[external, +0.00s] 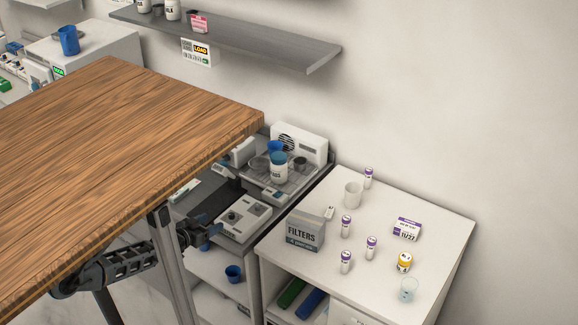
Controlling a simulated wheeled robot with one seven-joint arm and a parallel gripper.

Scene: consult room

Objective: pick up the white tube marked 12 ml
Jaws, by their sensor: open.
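Several small white tubes with purple bands stand upright on the white cabinet top. One is at the back (368,178), one near the middle (346,227), one right of it (371,246) and one toward the front (346,262). Their print is too small to read, so I cannot tell which is marked 12 ml.
The wooden tabletop (130,130) overhangs my arm. On the white cabinet top (435,225) are a FILTERS box (305,231), a white cup (353,194), a purple-white box (407,229), a yellow-labelled jar (404,262) and a clear beaker (408,290). A grey device (243,217) stands near my gripper.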

